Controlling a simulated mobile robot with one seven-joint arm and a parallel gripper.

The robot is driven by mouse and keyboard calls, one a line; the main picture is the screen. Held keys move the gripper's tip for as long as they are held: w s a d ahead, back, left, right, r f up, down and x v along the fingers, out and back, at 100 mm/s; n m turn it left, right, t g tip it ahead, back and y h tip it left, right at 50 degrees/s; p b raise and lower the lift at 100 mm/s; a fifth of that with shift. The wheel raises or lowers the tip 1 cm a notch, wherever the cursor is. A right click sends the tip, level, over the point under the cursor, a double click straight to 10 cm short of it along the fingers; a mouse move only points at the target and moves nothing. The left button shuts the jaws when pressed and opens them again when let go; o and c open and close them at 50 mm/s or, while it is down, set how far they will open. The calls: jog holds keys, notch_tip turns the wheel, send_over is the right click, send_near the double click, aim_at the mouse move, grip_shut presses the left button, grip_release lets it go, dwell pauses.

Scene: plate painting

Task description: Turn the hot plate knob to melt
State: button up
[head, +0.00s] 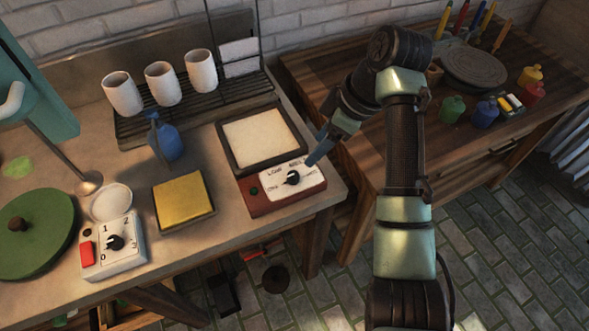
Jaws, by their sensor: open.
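The hot plate (228,159) sits near the right end of the left workbench, a cream square surface in a dark frame. Its control box is reddish-brown with a white label panel (271,192) and a black knob (292,177). The label words are too small to read surely, and part of the panel's right side is close to my gripper. A green light dot shows at the panel's left. My gripper (312,160) is just right of the hot plate, above and beside the knob, pointing down-left. It appears empty and apart from the knob; the finger gap is hard to see.
A control box (129,259) with another knob and a red switch, a yellow sponge (183,197), a blue spray bottle (166,143) and a green wheel (35,235) stand to the left. White cups (161,84) stand on a rack. Paint jars (486,113) stand on the right table.

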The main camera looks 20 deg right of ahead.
aim_at(294, 175)
jog(key=x, duration=1.2)
jog(key=shift+f, duration=0.1)
jog(key=shift+c, duration=0.2)
grip_shut()
